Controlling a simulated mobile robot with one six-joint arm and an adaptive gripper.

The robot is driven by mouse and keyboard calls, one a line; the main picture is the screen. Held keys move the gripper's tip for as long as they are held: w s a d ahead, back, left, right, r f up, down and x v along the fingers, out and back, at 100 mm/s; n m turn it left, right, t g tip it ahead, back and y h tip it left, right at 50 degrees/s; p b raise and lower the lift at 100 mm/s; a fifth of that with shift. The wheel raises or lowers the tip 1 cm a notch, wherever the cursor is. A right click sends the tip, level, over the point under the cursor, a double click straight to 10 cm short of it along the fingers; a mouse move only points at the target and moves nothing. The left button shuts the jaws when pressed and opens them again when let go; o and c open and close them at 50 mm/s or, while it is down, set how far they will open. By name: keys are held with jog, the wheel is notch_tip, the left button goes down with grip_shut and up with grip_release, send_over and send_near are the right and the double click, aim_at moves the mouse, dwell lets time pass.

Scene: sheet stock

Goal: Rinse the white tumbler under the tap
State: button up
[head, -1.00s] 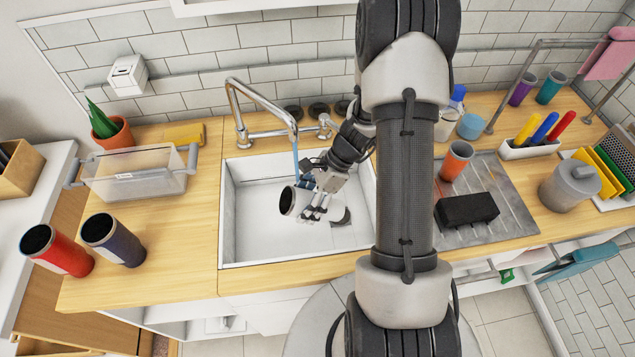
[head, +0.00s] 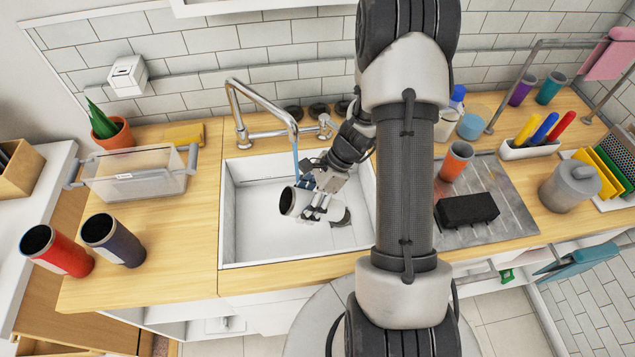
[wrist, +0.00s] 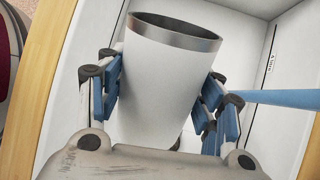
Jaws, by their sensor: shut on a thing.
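The white tumbler (head: 295,203) is held over the sink basin, tilted with its dark open mouth facing left in the head view. In the wrist view the white tumbler (wrist: 165,85) stands between blue finger pads, its steel rim clear of them. My gripper (head: 318,207) is shut on its sides; it also shows in the wrist view (wrist: 160,100). The tap (head: 270,110) is running: a thin blue stream (head: 295,160) falls from the spout beside the tumbler and gripper. The stream (wrist: 275,97) passes at the right in the wrist view. Whether it enters the mouth I cannot tell.
The white sink (head: 240,230) surrounds the gripper. A clear bin (head: 135,178), a red tumbler (head: 60,252) and a navy tumbler (head: 115,240) stand left. An orange tumbler (head: 457,160) and black block (head: 467,209) are on the drainboard (head: 510,215) at right.

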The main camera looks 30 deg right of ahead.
jog(key=s+a+r+p, duration=0.2)
jog(key=s+r+p, duration=0.1)
jog(key=s+r, duration=0.2)
jog(key=shift+s+a+r+p, duration=0.15)
jog(key=shift+s+r+p, duration=0.15)
jog(key=shift+r, duration=0.25)
dwell(0.4)
